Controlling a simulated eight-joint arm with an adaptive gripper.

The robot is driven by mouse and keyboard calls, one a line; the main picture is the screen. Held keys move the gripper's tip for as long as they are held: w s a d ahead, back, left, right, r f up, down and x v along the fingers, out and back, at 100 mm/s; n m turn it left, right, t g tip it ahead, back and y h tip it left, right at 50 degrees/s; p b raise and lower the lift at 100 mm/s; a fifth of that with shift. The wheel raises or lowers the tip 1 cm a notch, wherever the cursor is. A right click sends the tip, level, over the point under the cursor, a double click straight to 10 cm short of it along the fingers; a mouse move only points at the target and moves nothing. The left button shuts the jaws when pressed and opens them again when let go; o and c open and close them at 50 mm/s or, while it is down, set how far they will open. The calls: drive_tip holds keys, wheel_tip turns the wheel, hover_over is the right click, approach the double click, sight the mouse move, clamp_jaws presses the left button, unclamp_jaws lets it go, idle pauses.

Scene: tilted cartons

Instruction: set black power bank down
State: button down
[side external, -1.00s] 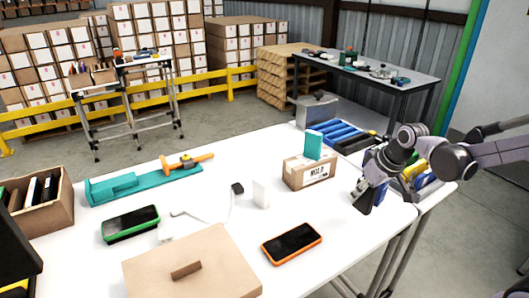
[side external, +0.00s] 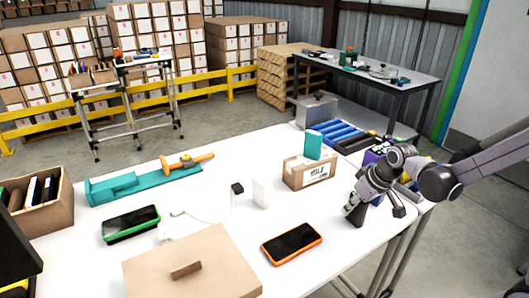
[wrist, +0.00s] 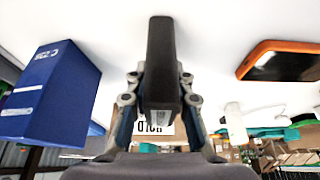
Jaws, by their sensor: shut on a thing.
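The black power bank (wrist: 162,55) stands out between the two fingers of my gripper (wrist: 160,88) in the wrist view. The fingers are shut on its sides. In the side external view my gripper (side external: 356,210) is low over the right part of the white table, right of the small carton. The power bank is mostly hidden by the fingers there. I cannot tell whether its end touches the table.
An orange-cased phone (side external: 291,243) lies left of my gripper. The small carton (side external: 309,173) holds a teal box (side external: 313,144). A dark blue box (wrist: 50,92) stands close by. White table is bare around my gripper. A flat brown box (side external: 190,262) lies at the front.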

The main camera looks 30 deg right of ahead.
drive_tip(key=shift+f, duration=0.15)
drive_tip(key=c, duration=1.2)
unclamp_jaws()
drive_tip(key=shift+o, duration=0.2)
drive_tip(key=shift+r, duration=0.2)
drive_tip(key=v, duration=1.2)
drive_tip(key=s+a+t, duration=0.2)
drive_tip(key=s+a, duration=0.3)
drive_tip(key=shift+s+t, duration=0.25)
drive_tip(key=shift+t, duration=0.05)
drive_tip(key=shift+f, duration=0.1)
